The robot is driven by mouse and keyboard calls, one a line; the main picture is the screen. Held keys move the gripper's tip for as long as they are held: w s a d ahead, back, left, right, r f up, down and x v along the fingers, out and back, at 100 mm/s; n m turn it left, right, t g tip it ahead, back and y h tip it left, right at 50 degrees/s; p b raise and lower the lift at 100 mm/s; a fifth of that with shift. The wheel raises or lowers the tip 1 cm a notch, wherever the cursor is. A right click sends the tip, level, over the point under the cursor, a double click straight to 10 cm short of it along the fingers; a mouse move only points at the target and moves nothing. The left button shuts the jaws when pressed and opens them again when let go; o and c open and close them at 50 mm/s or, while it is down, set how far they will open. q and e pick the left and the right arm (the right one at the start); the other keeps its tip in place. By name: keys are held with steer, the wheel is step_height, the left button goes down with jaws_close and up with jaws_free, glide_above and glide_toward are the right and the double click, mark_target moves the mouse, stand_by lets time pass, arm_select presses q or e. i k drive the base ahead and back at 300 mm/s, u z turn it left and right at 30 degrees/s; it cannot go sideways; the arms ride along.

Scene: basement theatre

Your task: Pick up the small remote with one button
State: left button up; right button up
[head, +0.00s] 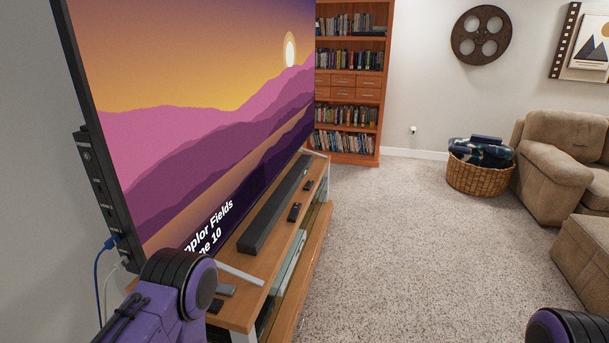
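Several small dark items lie on the wooden TV stand (238,313) in the head view. One dark remote-like item (294,212) lies beside the soundbar, and a smaller one (308,184) lies farther back. A grey item (226,290) and a black item (215,306) lie at the near end, close to my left arm. They are too small to show buttons, so I cannot tell which is the one-button remote. My purple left arm shows at the lower left and a part of my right arm at the lower right. Neither gripper's fingers show.
A large TV (200,110) stands over the stand, with a long black soundbar (275,208) in front. Cables (97,280) hang at left. A bookshelf (348,90), wicker basket (478,176), armchair (560,150) and ottoman (585,255) stand around open carpet (420,250).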

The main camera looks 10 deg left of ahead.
mark_target(307, 185)
steer(key=u, duration=0.2)
steer(key=i, duration=0.85)
steer(key=u, duration=0.35)
steer(key=k, duration=0.45)
steer(key=z, duration=0.85)
steer(key=i, duration=4.8)
steer(key=u, duration=3.3)
